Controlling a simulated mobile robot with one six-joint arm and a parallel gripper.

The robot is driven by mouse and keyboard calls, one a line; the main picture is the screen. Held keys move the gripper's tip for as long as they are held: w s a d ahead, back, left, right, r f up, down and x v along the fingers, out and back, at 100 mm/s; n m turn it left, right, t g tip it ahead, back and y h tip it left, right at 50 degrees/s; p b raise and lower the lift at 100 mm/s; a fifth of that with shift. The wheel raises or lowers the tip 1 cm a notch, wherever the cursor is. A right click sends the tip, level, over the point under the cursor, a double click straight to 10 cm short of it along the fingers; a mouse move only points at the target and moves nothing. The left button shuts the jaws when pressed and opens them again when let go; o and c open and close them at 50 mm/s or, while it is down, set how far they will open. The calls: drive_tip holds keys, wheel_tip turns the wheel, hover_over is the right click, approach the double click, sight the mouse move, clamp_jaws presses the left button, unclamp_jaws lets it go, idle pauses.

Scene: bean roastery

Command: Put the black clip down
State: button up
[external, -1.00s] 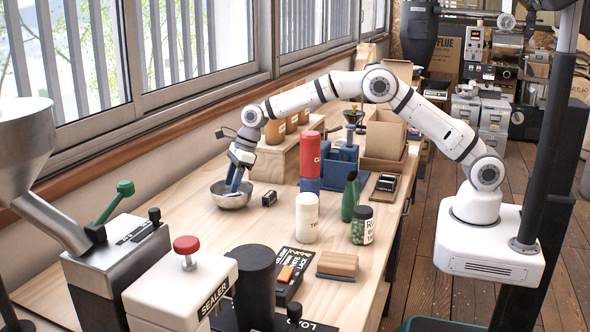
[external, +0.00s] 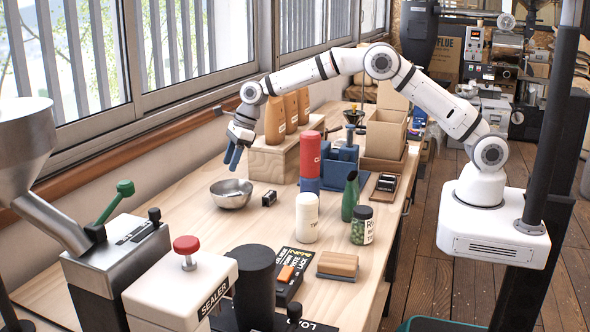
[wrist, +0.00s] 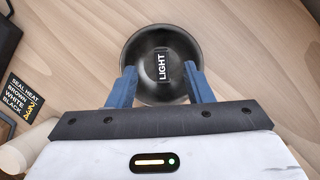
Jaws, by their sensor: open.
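The black clip (wrist: 162,66), labelled LIGHT, lies inside the round metal bowl (wrist: 134,50) in the wrist view. In the external view the bowl (external: 231,199) stands on the wooden bench, and the clip inside it cannot be made out. My gripper (external: 230,160) is above the bowl, pointing down, with blue fingers. In the wrist view my gripper (wrist: 158,78) is open and empty, with its fingers apart on either side of the clip.
A small black block (external: 269,199) lies just right of the bowl. A red-and-blue cylinder (external: 310,160), a white canister (external: 307,217), a green bottle (external: 350,197) and a jar (external: 362,225) stand further right. Bags sit on a wooden riser (external: 272,163) behind.

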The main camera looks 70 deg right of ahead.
drive_tip(key=s+d+r+n+h, duration=0.1)
drive_tip(key=s+d+r+n, duration=0.35)
drive_tip(key=s, duration=0.35)
drive_tip(key=s+d+r+n, duration=0.4)
drive_tip(key=s+r+n, duration=0.1)
drive_tip(key=s+r, duration=0.15)
drive_tip(key=s+d+r+n+h, duration=0.1)
drive_tip(key=s+d+r+n, duration=0.35)
drive_tip(key=s, duration=0.35)
drive_tip(key=s+d+f+n, duration=0.1)
drive_tip(key=s+n, duration=0.3)
drive_tip(key=s, duration=0.4)
drive_tip(key=s+d+f+n, duration=0.1)
drive_tip(key=s+d+n, duration=0.2)
drive_tip(key=s, duration=0.6)
drive_tip(key=s+d+f+n+h, duration=0.1)
drive_tip(key=s+d+n, duration=0.1)
drive_tip(key=s+n, duration=0.4)
drive_tip(key=s, duration=0.3)
drive_tip(key=shift+s+d, duration=0.15)
drive_tip(key=shift+d, duration=0.15)
